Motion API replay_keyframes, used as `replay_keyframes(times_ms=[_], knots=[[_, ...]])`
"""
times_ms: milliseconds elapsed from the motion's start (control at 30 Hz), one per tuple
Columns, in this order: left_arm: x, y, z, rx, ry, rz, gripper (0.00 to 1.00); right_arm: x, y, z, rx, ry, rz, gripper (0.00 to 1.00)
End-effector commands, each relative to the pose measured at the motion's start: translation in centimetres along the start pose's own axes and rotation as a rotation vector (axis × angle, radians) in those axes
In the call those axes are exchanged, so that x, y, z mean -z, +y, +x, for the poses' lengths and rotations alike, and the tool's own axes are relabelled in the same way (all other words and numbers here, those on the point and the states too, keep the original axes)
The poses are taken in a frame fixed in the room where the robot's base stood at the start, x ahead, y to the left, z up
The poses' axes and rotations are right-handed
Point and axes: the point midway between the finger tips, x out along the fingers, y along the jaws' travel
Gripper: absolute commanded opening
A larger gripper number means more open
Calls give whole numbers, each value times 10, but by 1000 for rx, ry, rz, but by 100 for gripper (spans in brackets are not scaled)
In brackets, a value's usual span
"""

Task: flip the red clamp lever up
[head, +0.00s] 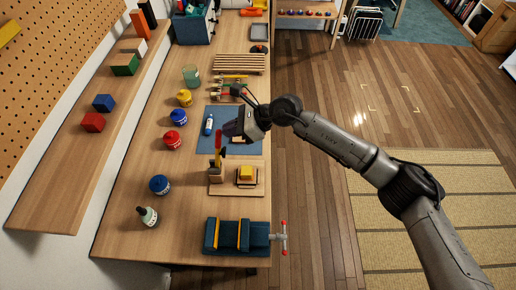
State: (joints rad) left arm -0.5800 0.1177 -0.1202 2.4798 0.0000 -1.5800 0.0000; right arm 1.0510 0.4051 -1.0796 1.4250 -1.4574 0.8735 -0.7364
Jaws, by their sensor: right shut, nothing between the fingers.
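The red clamp lever (218,139) stands up above a small clamp (216,172) on a light wooden board (236,190) near the front of the workbench. Its red grip is at the top, and an orange-yellow part shows below it. A yellow block (247,173) sits on a dark base on the same board. My right gripper (229,129) is shut and empty, just right of the red grip; I cannot tell whether they touch. My left gripper is not in view.
A blue vise (228,235) with a red-tipped handle stands at the near edge. Paint jars (172,141) line the bench's left side. Wooden slats (238,63) lie farther back. The floor to the right is open.

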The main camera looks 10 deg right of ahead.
Motion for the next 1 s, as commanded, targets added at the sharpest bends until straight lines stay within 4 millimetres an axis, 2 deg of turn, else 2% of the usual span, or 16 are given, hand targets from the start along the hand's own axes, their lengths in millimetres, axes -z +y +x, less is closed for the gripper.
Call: replay_keyframes(times_ms=[167,400,600,800,1000], knots=[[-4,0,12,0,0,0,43,24,-1,-20,-2,7,0,0],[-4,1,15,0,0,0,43,18,-1,-70,-1,7,-3,0],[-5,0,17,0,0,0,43,14,-1,-101,-1,7,-3,0],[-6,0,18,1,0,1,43,13,-1,-117,-4,7,-2,0],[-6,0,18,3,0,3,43,12,-1,-121,-4,7,-2,0]])
